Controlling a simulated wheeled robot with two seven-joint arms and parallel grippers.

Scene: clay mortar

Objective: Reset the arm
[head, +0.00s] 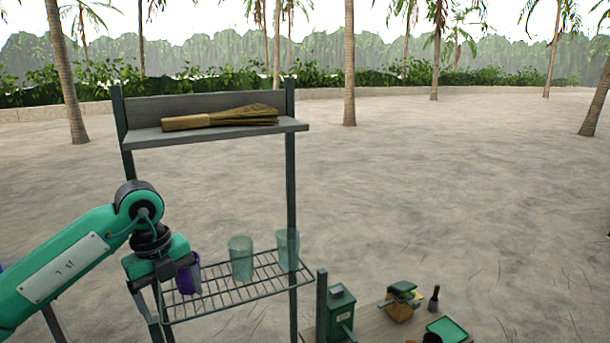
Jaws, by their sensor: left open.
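My left arm comes in from the left, and its gripper (178,268) is at the left end of the wire rack. The gripper is open, and its fingers are partly hidden by the wrist. A purple cup (190,280) is right beside the fingers, partly covered by them. I cannot tell whether they touch it. My right gripper is not in view.
The wire rack (240,289) also holds two clear greenish cups (240,258) (288,249). A broom (222,117) lies on the upper shelf (150,138). A low wooden table (375,323) at the lower right carries a green box (341,308) and small tools. Open sand lies right.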

